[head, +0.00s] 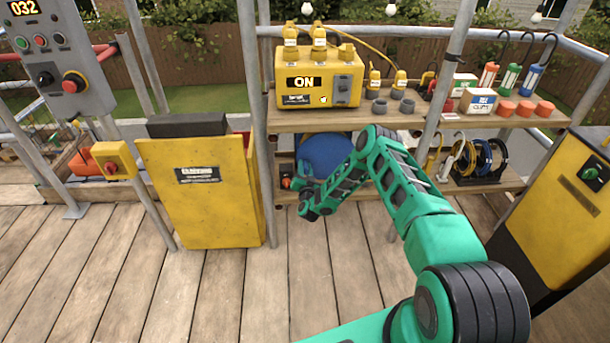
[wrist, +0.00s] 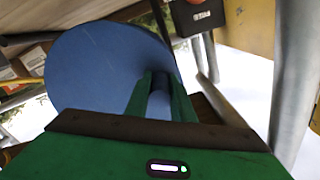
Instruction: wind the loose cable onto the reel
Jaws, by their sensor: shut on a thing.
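The blue reel (head: 326,150) sits on the lower level of the wooden shelf in the head view, partly behind my arm. In the wrist view its round blue face (wrist: 95,65) fills the left and middle. My gripper (wrist: 160,88) is against the reel's face, its two green fingers shut on a small blue piece (wrist: 158,106), which looks like the reel's handle. In the head view the fingertips are hidden by my own wrist. I cannot pick out the loose cable in either view.
A yellow box (head: 318,88) reading ON stands on the upper shelf (head: 400,121). Coiled cables (head: 487,157) lie lower right. A yellow cabinet (head: 205,205) stands left of the reel, past a scaffold pole (head: 256,120). The plank floor (head: 215,285) in front is clear.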

